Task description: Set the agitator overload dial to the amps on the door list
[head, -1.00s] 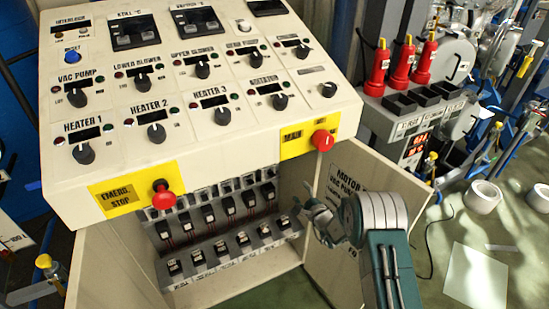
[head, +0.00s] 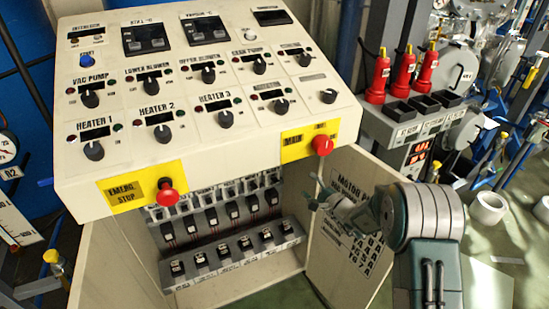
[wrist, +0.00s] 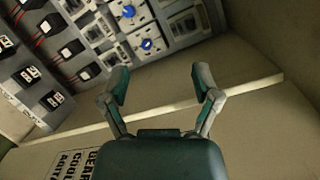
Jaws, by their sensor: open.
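The door list (head: 352,215) is printed in black on the inside of the open cabinet door. Inside the cabinet, a lower row of black overload units (head: 222,251) sits on a grey rail. In the wrist view, small blue dials (wrist: 146,44) show on grey units beyond my fingers. I cannot tell which belongs to the agitator. My gripper (head: 322,190) is open and empty in front of the door; it also shows in the wrist view (wrist: 160,78), apart from the dials.
The sloped console (head: 190,110) overhangs the cabinet, with a red emergency stop (head: 168,195) and a red main switch knob (head: 322,145) on its front edge. The cabinet door (head: 330,255) stands open at the right.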

